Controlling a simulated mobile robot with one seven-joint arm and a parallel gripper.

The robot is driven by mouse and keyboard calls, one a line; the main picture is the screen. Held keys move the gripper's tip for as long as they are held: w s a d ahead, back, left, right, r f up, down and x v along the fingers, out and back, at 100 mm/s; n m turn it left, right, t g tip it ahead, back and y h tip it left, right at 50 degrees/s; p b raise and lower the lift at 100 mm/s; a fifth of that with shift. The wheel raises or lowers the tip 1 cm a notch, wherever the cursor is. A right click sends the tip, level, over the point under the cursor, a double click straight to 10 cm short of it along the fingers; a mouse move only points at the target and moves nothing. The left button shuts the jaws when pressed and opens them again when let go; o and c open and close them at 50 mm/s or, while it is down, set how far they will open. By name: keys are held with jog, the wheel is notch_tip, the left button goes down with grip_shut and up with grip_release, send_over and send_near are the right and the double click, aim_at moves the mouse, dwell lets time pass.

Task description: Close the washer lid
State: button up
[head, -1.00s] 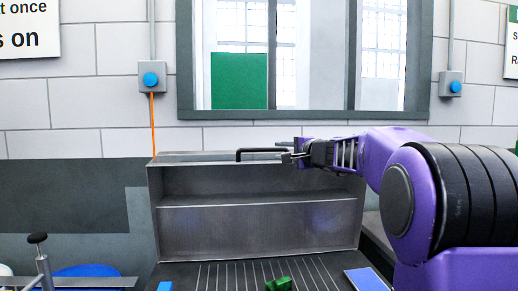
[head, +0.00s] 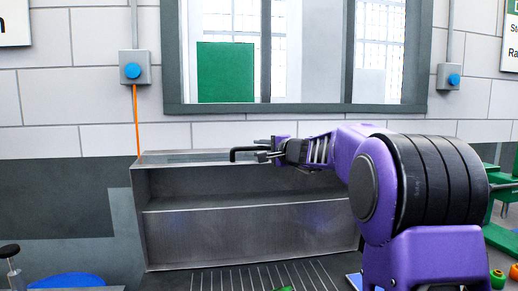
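The washer lid (head: 250,222) is a grey metal hood standing raised, its hollow inside facing me, in the middle of the head view. A black bar handle (head: 233,155) sits at its top edge. My gripper (head: 263,151) is at the right part of this handle, its fingers overlapping the bar in the picture. I cannot tell whether the fingers are closed on it. My purple arm comes in from the right and hides the lid's upper right part. The ribbed dark floor of the washer (head: 240,280) shows below the lid.
A window (head: 300,60) and a white block wall stand behind the lid. Blue-button boxes (head: 133,70) are on the wall. A green object (head: 286,289) lies on the washer floor at the bottom edge. Green equipment (head: 503,195) stands at the right, a blue round thing (head: 72,281) at lower left.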

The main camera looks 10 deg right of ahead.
jog(key=shift+c, duration=0.3)
grip_shut()
dwell(1.1)
